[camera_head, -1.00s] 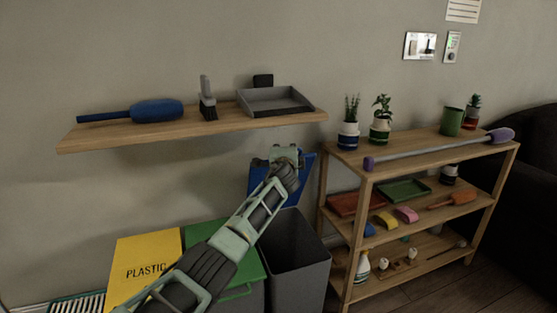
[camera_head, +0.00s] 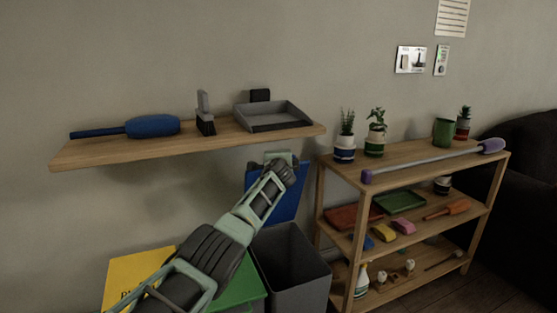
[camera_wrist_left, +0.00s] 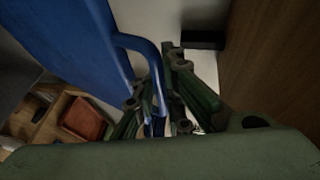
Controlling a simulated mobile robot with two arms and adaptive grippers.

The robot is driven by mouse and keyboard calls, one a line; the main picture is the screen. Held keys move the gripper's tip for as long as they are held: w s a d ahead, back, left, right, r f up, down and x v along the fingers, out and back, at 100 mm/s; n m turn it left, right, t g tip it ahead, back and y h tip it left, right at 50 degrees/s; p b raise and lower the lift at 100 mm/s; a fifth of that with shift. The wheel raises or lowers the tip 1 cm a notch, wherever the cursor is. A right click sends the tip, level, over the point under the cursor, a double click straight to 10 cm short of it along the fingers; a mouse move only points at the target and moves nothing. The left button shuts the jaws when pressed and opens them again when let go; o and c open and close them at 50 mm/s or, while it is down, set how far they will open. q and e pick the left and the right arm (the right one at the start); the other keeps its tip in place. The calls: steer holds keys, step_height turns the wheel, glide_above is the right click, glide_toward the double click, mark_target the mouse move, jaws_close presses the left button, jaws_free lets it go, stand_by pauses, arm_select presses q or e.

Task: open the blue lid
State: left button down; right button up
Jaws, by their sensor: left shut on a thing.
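The blue lid (camera_head: 290,205) stands raised, close to upright, at the back of an open dark grey bin (camera_head: 290,262). My left gripper (camera_head: 281,164) is at the lid's upper edge, and the arm covers part of the lid. In the left wrist view, the lid (camera_wrist_left: 75,38) fills the upper left, and its blue handle (camera_wrist_left: 145,48) runs down between the fingers. My left gripper (camera_wrist_left: 160,105) is shut on this handle. My right gripper is not in view.
A wooden wall shelf (camera_head: 90,155) with a brush and dustpan is above and left of the lid. Bins with yellow (camera_head: 135,275) and green (camera_head: 240,285) lids stand left of the open bin. A wooden rack (camera_head: 405,160) with plants and tools stands at right.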

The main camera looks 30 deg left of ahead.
arm_select(q)
steer(key=shift+r, duration=0.15)
steer(key=c, duration=1.9)
jaws_free()
steer(key=shift+o, duration=0.2)
steer(key=shift+s+d, duration=0.1)
steer(key=shift+s, duration=0.05)
steer(key=v, duration=1.1)
steer(key=shift+s+d, duration=0.2)
steer(key=shift+s, duration=0.1)
